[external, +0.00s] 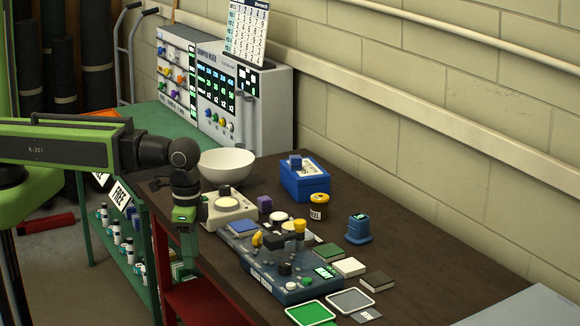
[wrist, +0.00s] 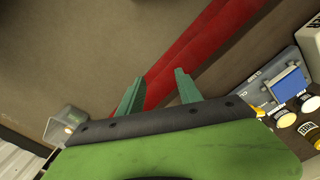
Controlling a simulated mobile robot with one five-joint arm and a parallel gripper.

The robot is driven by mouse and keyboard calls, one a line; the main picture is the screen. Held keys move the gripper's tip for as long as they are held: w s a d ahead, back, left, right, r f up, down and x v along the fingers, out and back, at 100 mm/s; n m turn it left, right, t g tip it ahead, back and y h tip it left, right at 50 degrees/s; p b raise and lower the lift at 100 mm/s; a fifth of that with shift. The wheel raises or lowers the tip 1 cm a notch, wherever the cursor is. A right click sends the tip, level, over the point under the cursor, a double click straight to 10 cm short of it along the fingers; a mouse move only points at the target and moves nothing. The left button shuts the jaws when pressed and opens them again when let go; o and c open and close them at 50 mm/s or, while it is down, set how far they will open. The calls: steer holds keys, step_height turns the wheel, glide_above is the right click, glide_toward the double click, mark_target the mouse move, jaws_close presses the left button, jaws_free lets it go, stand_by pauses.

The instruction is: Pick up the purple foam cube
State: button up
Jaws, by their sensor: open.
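The small purple foam cube (external: 265,204) sits on the dark table in the external view, just right of the white scale-like device and behind the blue control panel. I cannot make it out in the wrist view. My gripper (external: 188,258) hangs low at the table's left edge, to the left of and nearer than the cube, and apart from it. In the wrist view its two green fingers (wrist: 158,90) are spread with nothing between them, above a red surface and the floor.
A blue panel with knobs (external: 262,262) lies between my gripper and the table's right side. A white bowl (external: 227,166), a blue box (external: 304,182) and a yellow-lidded jar (external: 319,206) stand around the cube. A red cabinet (external: 205,296) is below the edge.

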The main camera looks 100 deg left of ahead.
steer(key=w+a+r+n+p, duration=0.3)
steer(key=a+n, duration=0.2)
steer(key=a, duration=0.3)
steer(key=w+a+r+n+p, duration=0.2)
steer(key=w+a+r+n, duration=0.15)
steer(key=a, duration=0.35)
step_height(320, 180, up, 6)
steer(key=n+p, duration=0.6)
steer(key=n, duration=1.1)
glide_above(264, 198)
steer(key=shift+m, duration=0.25)
steer(key=f+b, duration=1.2)
steer(key=shift+w+f, duration=0.2)
steer(key=shift+f, duration=0.2)
steer(key=shift+r, duration=0.1)
step_height(264, 198, down, 5)
steer(key=b, duration=0.5)
steer(key=shift+s+f+b, duration=0.15)
steer(key=shift+f+b, duration=0.05)
steer(key=shift+b, duration=0.2)
steer(key=shift+r, duration=0.2)
jaws_close()
